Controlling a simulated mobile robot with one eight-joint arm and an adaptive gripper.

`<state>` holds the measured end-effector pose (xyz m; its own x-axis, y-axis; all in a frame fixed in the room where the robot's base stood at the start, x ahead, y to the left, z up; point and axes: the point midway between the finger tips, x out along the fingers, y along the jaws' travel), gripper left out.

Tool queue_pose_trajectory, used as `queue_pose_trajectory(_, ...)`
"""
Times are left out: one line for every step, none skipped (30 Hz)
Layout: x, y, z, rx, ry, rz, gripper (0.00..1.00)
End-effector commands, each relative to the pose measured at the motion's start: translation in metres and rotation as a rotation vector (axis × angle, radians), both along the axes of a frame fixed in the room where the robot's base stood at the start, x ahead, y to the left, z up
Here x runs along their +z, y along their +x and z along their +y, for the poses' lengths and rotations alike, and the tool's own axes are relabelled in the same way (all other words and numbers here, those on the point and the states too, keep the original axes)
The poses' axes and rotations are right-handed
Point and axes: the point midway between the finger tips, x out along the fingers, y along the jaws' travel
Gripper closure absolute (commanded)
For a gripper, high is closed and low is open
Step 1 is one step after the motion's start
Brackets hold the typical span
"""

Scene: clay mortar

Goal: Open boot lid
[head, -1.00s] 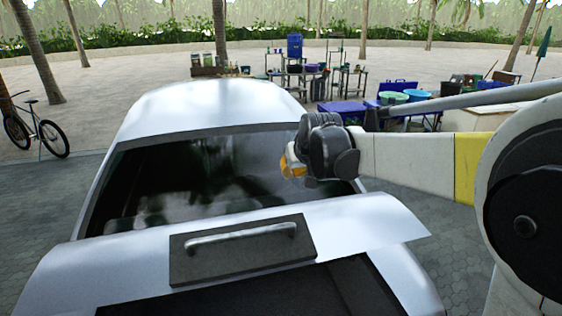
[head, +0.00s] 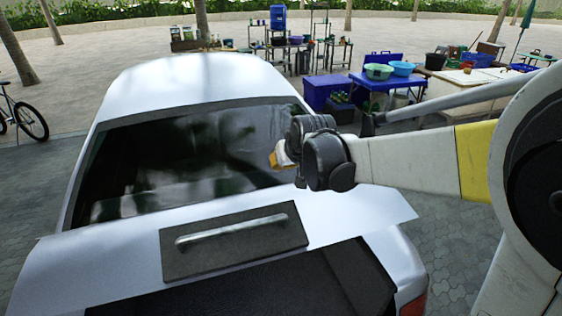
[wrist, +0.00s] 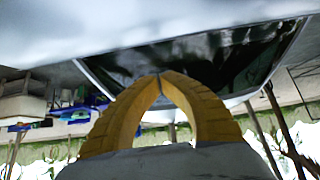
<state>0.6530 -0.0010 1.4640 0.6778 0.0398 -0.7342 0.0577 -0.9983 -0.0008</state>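The white boot lid (head: 110,250) of the car is raised, with the dark boot opening (head: 330,280) showing below its edge. A dark plate (head: 285,238) with a silver bar handle (head: 232,230) sits on the lid. My gripper (head: 277,158) is in front of the rear window, above and behind the lid's right part, apart from the handle. In the wrist view, the two yellow fingers of my gripper (wrist: 160,76) meet at their tips with nothing visible between them. White bodywork (wrist: 130,30) fills the top of that view.
The car's rear window (head: 180,150) and white roof (head: 200,75) lie beyond the lid. Blue tables (head: 385,82) with tubs stand at the back right. A bicycle (head: 28,118) stands at the far left. Paving (head: 450,255) right of the car looks clear.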

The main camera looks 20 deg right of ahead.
Motion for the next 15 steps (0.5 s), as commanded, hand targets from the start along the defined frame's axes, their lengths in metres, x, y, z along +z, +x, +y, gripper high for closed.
queue_pose_trajectory(-0.013, -0.016, -0.001, -0.001, 0.001, -0.014, 1.00)
queue_pose_trajectory(-0.016, -0.023, -0.001, -0.001, 0.002, -0.027, 1.00)
queue_pose_trajectory(-0.021, -0.033, -0.002, -0.001, 0.003, -0.046, 1.00)
queue_pose_trajectory(-0.024, -0.040, -0.003, -0.001, 0.003, -0.060, 1.00)
queue_pose_trajectory(-0.027, -0.047, -0.003, -0.001, 0.003, -0.073, 1.00)
queue_pose_trajectory(-0.031, -0.055, -0.003, -0.001, 0.006, -0.091, 1.00)
queue_pose_trajectory(-0.033, -0.061, -0.004, -0.001, 0.007, -0.101, 1.00)
queue_pose_trajectory(-0.035, -0.065, -0.004, -0.001, 0.007, -0.112, 1.00)
queue_pose_trajectory(-0.037, -0.071, -0.004, -0.001, 0.008, -0.123, 1.00)
queue_pose_trajectory(-0.038, -0.074, -0.004, -0.001, 0.007, -0.129, 1.00)
queue_pose_trajectory(-0.038, -0.076, -0.004, -0.001, 0.007, -0.135, 1.00)
queue_pose_trajectory(-0.038, -0.078, -0.004, 0.000, 0.007, -0.140, 1.00)
queue_pose_trajectory(-0.038, -0.079, -0.005, 0.000, 0.007, -0.143, 1.00)
queue_pose_trajectory(-0.038, -0.079, -0.004, 0.000, 0.007, -0.145, 1.00)
queue_pose_trajectory(-0.038, -0.079, -0.004, 0.000, 0.007, -0.145, 1.00)
